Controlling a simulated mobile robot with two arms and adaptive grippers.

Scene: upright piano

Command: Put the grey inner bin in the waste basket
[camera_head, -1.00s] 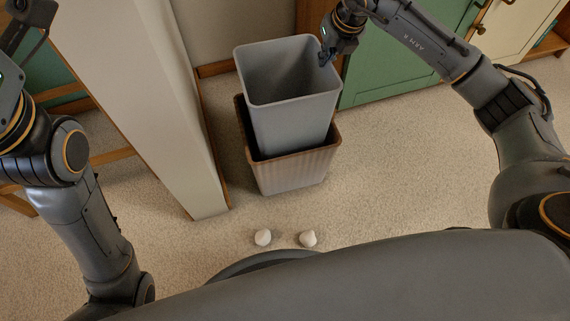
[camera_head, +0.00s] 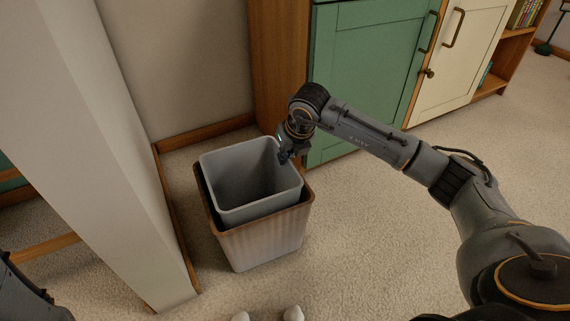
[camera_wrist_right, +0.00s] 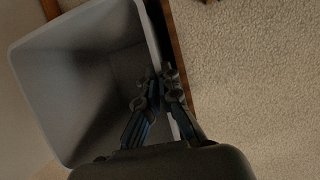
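The grey inner bin (camera_head: 222,205) sits inside the brown ribbed waste basket (camera_head: 268,243) in the head view. Its rim stands a little above the basket's rim. How deep its base rests is hidden. My right gripper (camera_head: 286,156) is at the bin's far right rim. In the right wrist view, the fingers of this gripper (camera_wrist_right: 158,98) straddle the wall of the bin (camera_wrist_right: 60,78), one inside and one outside, and look closed on it. The basket's brown rim (camera_wrist_right: 176,45) runs close beside the outer finger. My left gripper is out of view.
A pale upright panel (camera_head: 110,150) stands close left of the basket. A green cabinet (camera_head: 365,75) and a cream cabinet (camera_head: 445,75) stand behind and to the right. Carpeted floor (camera_head: 370,240) is clear right of the basket. Two small pale shapes show at the bottom edge.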

